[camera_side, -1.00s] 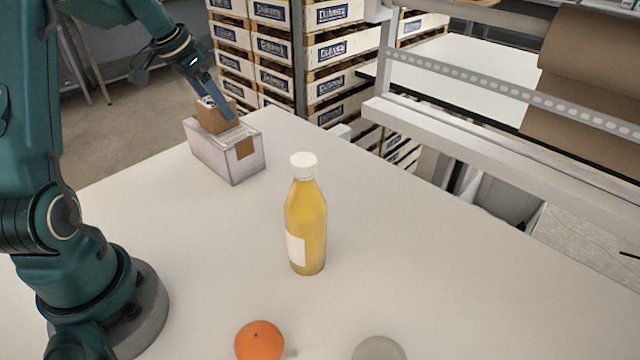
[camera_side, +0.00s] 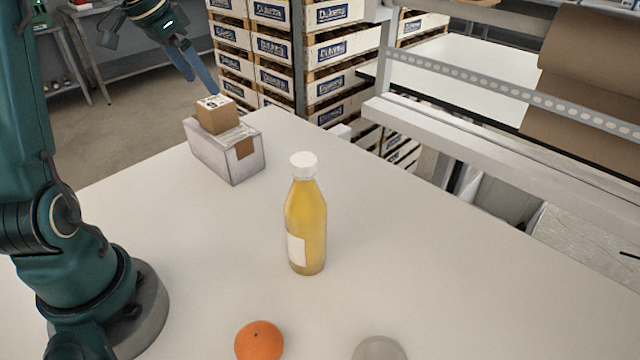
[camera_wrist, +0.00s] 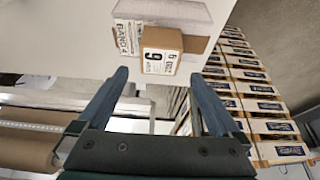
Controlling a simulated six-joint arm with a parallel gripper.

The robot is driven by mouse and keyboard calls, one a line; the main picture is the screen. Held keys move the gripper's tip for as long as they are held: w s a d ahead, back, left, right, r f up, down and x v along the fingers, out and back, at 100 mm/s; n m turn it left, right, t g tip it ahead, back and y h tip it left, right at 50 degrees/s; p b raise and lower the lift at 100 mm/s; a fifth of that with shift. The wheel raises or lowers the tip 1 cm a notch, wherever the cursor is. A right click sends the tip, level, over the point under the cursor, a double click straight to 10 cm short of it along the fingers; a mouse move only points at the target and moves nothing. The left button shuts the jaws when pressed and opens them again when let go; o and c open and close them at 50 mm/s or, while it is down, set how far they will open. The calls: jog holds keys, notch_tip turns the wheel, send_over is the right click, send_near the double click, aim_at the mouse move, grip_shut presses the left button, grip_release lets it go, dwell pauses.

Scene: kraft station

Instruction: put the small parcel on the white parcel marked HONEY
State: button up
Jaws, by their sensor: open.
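The small brown parcel (camera_side: 216,114) rests on top of the white parcel (camera_side: 226,153) at the back of the table.
A yellow bottle with a white cap (camera_side: 305,220) stands mid-table. An orange (camera_side: 259,341) and a grey round object (camera_side: 379,350) are at the front edge. Stacked crates (camera_side: 270,50) stand behind the table. The table right of the bottle is clear.

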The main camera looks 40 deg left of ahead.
jog(key=v, duration=0.5)
jog(key=s+d, duration=0.2)
jog(key=d, duration=1.3)
jog(key=s+d+f+t, duration=0.1)
jog(key=s+d+f, duration=0.5)
jog(key=s+d, duration=0.3)
jog(key=shift+s+f, duration=0.3)
jog(key=shift+f, duration=0.1)
